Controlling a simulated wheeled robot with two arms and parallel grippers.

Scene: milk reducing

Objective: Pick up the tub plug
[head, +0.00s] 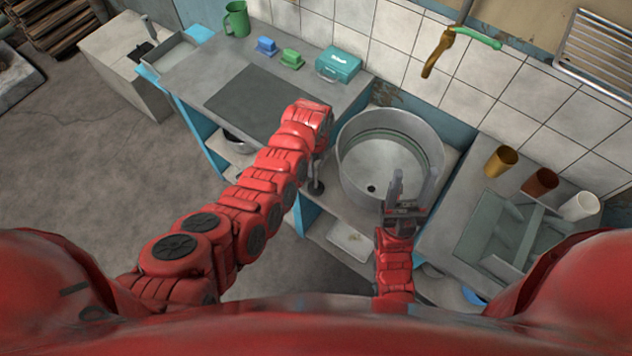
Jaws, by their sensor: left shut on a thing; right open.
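The tub plug (316,187), a small dark round piece, hangs at the tip of my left gripper (317,172). My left gripper points down and is shut on it, just left of the tub; the arm's wrist partly hides the jaws. The tub (378,160) is a large round grey metal basin with a dark drain hole (371,188) in its floor. My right gripper (413,176) is open and empty, at the tub's front right rim, with its fingers pointing away from me.
A counter on the left bears a dark mat (250,100), a green mug (236,19), blue and green small items and a teal box (338,65). The right counter has three cups (541,183) and a grey rack (512,235). A faucet with a green handle (478,38) is above the tub.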

